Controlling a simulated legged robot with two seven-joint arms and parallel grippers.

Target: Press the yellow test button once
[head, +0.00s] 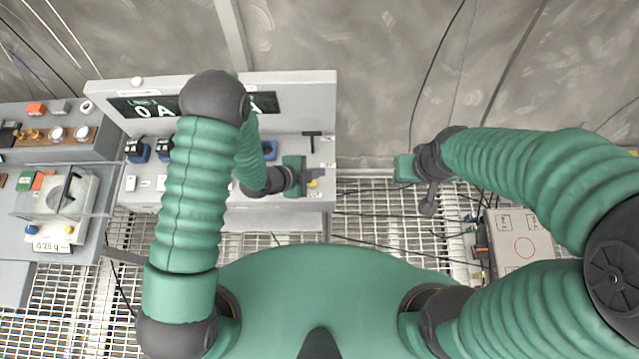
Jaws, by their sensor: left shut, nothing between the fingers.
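A small yellow spot (313,183), which looks like the yellow test button, shows at the right end of the grey console (328,150). It is mostly covered by my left gripper (308,177). The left gripper is shut and empty, with its fingertips over or right beside the yellow spot. I cannot tell whether they touch it. My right gripper (408,170) hangs over the floor grating to the right of the console, apart from it. Its fingers are not clear enough to tell open from shut.
The console carries a dark display (150,107), a black T-shaped handle (311,138) and blue-based devices (139,150). A side bench (60,150) with a scale stands at left. Cables cross the grating.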

